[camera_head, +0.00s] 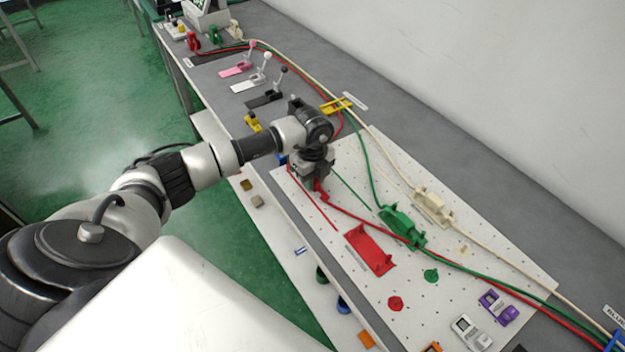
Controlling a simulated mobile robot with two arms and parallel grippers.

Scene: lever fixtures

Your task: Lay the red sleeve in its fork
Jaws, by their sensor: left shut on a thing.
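My left gripper (317,186) is shut on the red sleeve (320,187) at the near left part of the white perforated board (505,262). Only a small part of the sleeve shows below the jaws. A red cable runs from it to the lower right. The red fork (370,250) is a flat red holder on the board, to the right of and below the gripper in the picture. It looks empty, and the gripper is apart from it. My right gripper is not in view.
A green fork (402,228) and a cream fork (433,207) hold their cables behind the red one. Purple (498,307) and white (471,332) fixtures stand at the lower right. Several lever fixtures, one pink (237,69), line the grey bench behind the arm.

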